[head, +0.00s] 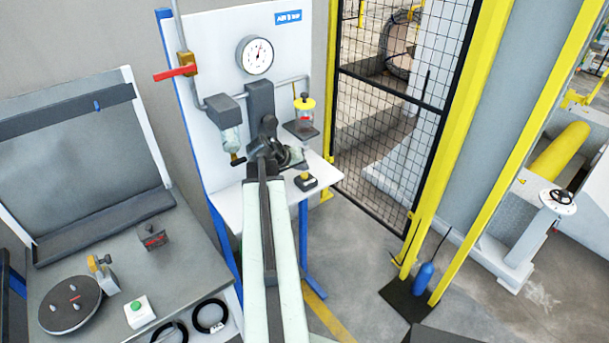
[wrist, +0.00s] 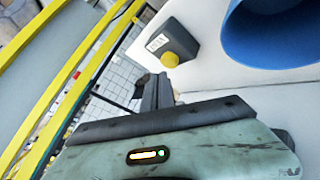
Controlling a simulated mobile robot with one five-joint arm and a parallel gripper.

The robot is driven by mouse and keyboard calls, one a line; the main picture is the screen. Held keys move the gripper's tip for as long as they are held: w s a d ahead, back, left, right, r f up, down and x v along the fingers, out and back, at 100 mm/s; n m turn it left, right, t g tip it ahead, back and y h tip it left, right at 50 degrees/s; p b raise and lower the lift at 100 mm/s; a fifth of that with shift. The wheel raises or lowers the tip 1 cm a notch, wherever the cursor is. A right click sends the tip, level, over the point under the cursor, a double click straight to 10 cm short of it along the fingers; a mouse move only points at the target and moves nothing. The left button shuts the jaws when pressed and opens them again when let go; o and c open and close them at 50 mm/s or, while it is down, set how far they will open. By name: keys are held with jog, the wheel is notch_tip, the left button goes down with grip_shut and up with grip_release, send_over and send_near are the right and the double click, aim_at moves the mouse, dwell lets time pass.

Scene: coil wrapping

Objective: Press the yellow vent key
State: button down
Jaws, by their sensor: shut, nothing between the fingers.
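The yellow vent key (head: 305,177) is a round yellow button on a small dark box, on the white shelf of the air panel. In the wrist view the yellow vent key (wrist: 180,61) shows at top centre, with a pale label on its dark box. My gripper (wrist: 157,88) is shut and empty, its dark fingers just below the key in that picture. Bare white surface shows between the fingers and the box, and I see no contact with the key. In the head view my arm reaches up to the shelf, with its end close above and left of the key.
A gauge (head: 255,55), a red-handled valve (head: 176,72) and a yellow-capped bowl (head: 304,112) are on the panel. A large blue rounded thing (wrist: 270,35) is right of the key in the wrist view. A mesh fence (head: 395,110) stands right of the shelf. A grey workbench (head: 190,245) is at left.

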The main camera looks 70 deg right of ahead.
aim_at(303, 175)
jog(key=shift+f+b, duration=0.3)
jog(key=shift+f, duration=0.1)
jog(key=shift+f+b, duration=0.5)
dwell(0.5)
jog(key=shift+r+p, duration=1)
notch_tip(303, 175, up, 5)
jog(key=p, duration=0.5)
jog(key=shift+r, duration=0.1)
jog(key=shift+s, duration=0.1)
dwell(0.5)
